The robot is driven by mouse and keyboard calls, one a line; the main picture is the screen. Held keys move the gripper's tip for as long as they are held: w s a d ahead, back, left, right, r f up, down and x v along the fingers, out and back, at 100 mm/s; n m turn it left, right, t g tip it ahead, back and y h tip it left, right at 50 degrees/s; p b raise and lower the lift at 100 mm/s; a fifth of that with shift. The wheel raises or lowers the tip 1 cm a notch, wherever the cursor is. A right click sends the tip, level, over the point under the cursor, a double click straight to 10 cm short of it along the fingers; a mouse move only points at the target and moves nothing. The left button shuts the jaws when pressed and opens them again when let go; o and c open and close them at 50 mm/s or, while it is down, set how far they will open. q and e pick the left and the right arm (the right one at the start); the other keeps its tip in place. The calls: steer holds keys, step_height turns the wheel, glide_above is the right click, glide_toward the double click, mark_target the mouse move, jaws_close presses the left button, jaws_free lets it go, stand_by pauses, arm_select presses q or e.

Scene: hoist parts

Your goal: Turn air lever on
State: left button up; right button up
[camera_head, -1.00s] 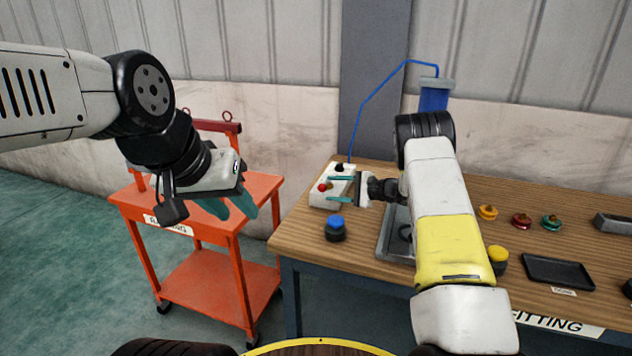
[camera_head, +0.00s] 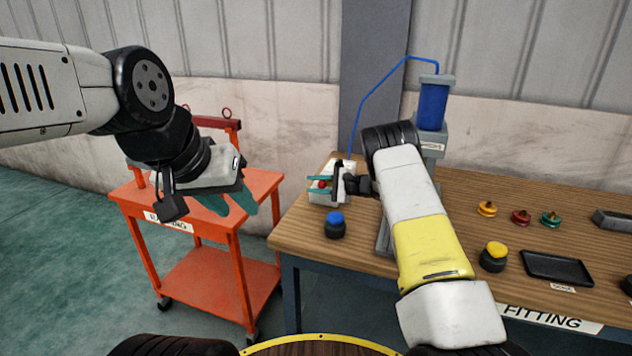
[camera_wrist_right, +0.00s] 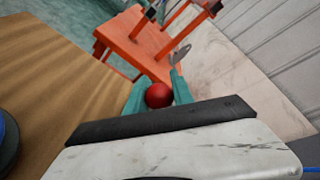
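The air lever's red ball knob (camera_head: 322,184) is on a white box (camera_head: 338,171) at the bench's back left corner. The right wrist view shows the red knob (camera_wrist_right: 159,95) between the two teal fingertips of my right gripper (camera_wrist_right: 156,88). That gripper (camera_head: 317,184) looks open, with one finger on each side of the knob. I cannot tell whether either finger touches it. The gripper hides much of the box. My left gripper (camera_head: 230,202) is open and empty, above the orange cart.
The orange cart (camera_head: 262,186) stands left of the wooden bench (camera_head: 460,200). A blue button (camera_head: 335,219) is in front of the box. A blue hose (camera_head: 376,90) rises to a blue cylinder (camera_head: 433,105). A yellow button (camera_head: 496,249) and black tray (camera_head: 556,267) are to the right.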

jaws_close()
stand_by(1.1)
